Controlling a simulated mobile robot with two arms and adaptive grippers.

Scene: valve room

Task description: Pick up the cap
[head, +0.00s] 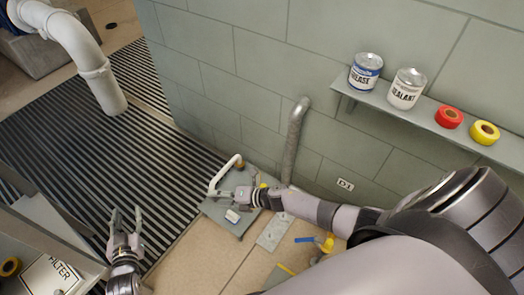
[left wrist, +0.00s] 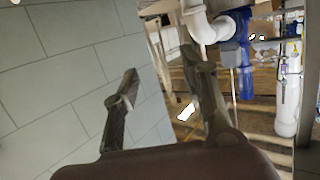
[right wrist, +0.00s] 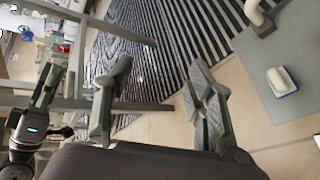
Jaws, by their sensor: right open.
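I cannot make out a cap for certain. A small white block with a blue base (right wrist: 282,80) lies on a grey plate (right wrist: 260,50); it also shows in the head view (head: 232,216). A bent white pipe (head: 222,176) rises from this plate, with a small brownish piece (head: 239,164) near its upper end. My right gripper (head: 220,193) is open and empty beside the pipe, over the plate; its spread fingers show in the right wrist view (right wrist: 162,85). My left gripper (head: 124,218) is open and empty, over the dark grating.
A shelf (head: 425,116) on the wall holds a grease can (head: 365,73), a sealant can (head: 406,90), a red tape roll (head: 449,117) and a yellow one (head: 485,133). A grey wall pipe (head: 296,140) stands behind the plate. A filter box (head: 50,275) is at lower left.

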